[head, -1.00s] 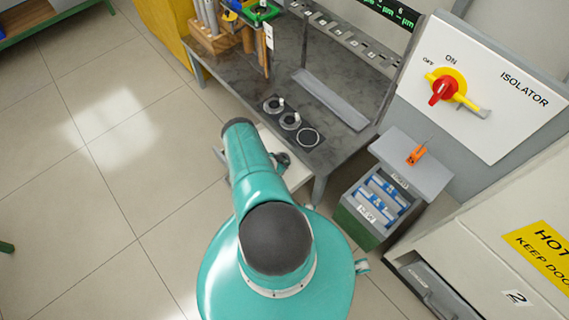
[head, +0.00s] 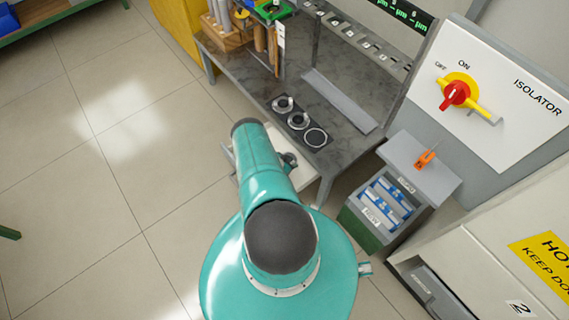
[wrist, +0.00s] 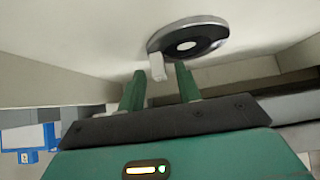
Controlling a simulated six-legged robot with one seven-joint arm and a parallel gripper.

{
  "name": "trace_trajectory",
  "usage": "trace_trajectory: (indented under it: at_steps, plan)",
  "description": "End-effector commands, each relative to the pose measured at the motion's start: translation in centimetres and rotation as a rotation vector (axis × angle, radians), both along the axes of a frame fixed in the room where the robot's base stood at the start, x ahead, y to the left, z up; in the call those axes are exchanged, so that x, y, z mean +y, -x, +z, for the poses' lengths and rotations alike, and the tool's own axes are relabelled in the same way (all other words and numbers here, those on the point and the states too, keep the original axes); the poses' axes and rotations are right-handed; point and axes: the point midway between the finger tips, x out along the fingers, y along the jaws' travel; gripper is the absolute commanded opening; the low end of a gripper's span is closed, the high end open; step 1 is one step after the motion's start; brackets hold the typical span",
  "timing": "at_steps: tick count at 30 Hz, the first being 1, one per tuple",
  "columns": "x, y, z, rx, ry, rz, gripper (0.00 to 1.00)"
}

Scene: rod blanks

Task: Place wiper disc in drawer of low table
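The wiper disc (wrist: 187,40) is black with a silver rim, a pale centre and a white tab. In the wrist view it lies on the pale floor of what looks like the open drawer (wrist: 80,45). My gripper (wrist: 160,72) is open, its two green fingers apart near the disc's white tab, with gaps showing on both sides of it. In the head view the pale drawer (head: 307,176) sticks out from under the low table (head: 345,92). My arm covers most of the drawer there, and the disc cannot be made out.
A grey bin with blue-and-white packs (head: 384,202) and an isolator panel (head: 500,85) stand at right.

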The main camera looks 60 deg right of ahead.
Motion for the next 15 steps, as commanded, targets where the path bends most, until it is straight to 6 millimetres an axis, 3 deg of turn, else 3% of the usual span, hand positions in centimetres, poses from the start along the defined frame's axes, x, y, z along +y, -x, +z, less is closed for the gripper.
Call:
trace_trajectory:
  at_steps: [15]
  plan:
    - [5.7,-3.1,6.2,-0.001,-0.001,0.004,0.34]
